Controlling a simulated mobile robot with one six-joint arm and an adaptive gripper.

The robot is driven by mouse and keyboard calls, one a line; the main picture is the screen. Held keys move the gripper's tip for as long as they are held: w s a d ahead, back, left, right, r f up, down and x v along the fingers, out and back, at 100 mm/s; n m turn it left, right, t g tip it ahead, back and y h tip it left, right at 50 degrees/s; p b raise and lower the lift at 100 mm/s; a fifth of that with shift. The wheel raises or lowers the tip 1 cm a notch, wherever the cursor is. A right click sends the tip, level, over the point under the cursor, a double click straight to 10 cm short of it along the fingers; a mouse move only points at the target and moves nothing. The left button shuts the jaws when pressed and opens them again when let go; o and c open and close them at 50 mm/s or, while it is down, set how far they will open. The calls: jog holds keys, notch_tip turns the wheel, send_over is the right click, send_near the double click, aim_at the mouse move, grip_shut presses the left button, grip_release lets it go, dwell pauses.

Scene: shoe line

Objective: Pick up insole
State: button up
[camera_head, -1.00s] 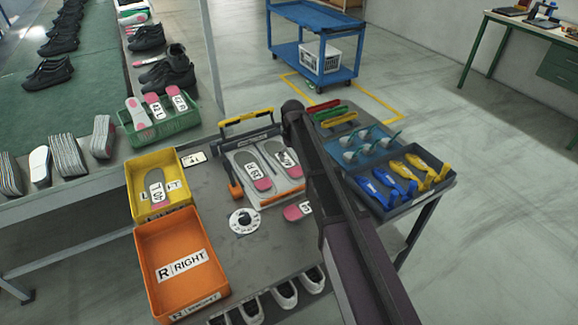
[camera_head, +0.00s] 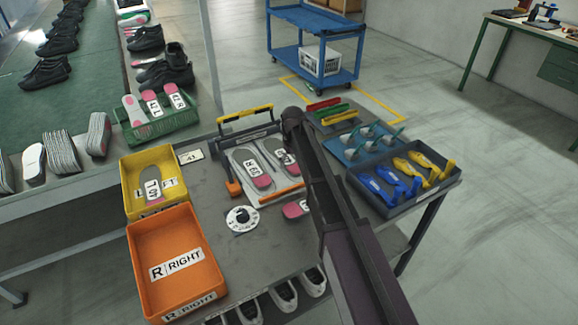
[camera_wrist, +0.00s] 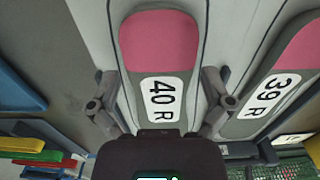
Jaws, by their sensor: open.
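A grey insole with a pink heel and a white "40 R" label (camera_wrist: 160,100) fills the middle of the wrist view. A second insole labelled "39 R" (camera_wrist: 267,95) lies to its right in that view. My gripper (camera_wrist: 158,76) is open, one finger on either side of the "40 R" insole; contact cannot be told. In the head view, two insoles lie side by side in a light holder on the grey table, the left one (camera_head: 244,160) clear and the right one (camera_head: 270,150) partly behind my arm. My gripper is hidden there by my arm.
A yellow left bin (camera_head: 128,190) holding an insole and an empty orange right bin (camera_head: 180,240) stand at left. A dark tray of tools (camera_head: 370,200) is at right.

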jog(key=shift+f, duration=0.15)
dwell(0.5)
jog(key=c, duration=0.8)
